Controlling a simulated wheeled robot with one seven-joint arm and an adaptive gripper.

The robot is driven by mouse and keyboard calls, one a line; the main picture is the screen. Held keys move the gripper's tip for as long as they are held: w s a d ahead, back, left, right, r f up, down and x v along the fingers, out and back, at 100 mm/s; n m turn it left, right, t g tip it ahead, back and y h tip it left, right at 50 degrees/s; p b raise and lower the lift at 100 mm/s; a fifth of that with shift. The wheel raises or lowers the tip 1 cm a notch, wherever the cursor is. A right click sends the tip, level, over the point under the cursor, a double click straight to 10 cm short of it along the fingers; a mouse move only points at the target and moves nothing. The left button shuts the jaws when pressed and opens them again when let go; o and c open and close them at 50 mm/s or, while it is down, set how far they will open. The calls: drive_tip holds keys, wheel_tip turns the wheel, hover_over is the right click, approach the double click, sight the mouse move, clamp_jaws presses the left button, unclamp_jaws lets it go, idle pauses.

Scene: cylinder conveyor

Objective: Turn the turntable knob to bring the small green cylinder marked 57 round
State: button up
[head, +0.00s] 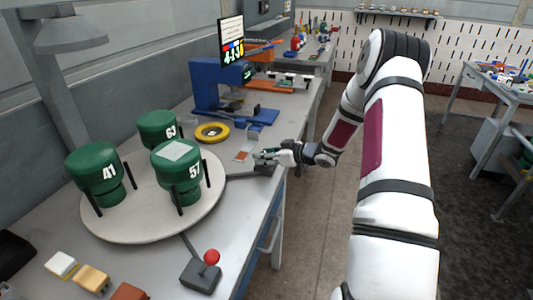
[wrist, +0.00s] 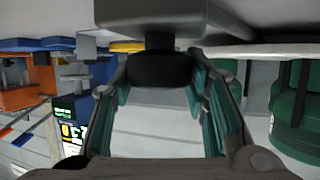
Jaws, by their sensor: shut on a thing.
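The green cylinder marked 57 (head: 182,180) stands upright at the right front of the round pale turntable (head: 140,228), with a light square patch on its top. Cylinders marked 41 (head: 95,168) and 63 (head: 157,127) stand at its left and back. My gripper (head: 263,157) is beyond the turntable's right side, near the bench edge. In the wrist view my gripper (wrist: 163,92) has its fingers around the black knob (wrist: 158,69), under a grey block. The knob is hard to make out in the head view. Green surfaces (wrist: 298,115) show at the wrist view's right; their number is not visible.
A box with a red-ball lever (head: 211,257) stands at the bench front. Small blocks (head: 92,278) lie to its left. A yellow ring (head: 212,132) and a blue press (head: 215,90) with a screen (head: 232,42) are behind the turntable. The aisle floor lies right of the bench.

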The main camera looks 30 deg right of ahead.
drive_tip(key=shift+s+d, duration=0.1)
drive_tip(key=o, duration=1.2)
drive_tip(key=shift+c, duration=0.2)
drive_tip(key=v, duration=1.2)
drive_tip(key=shift+d, duration=0.1)
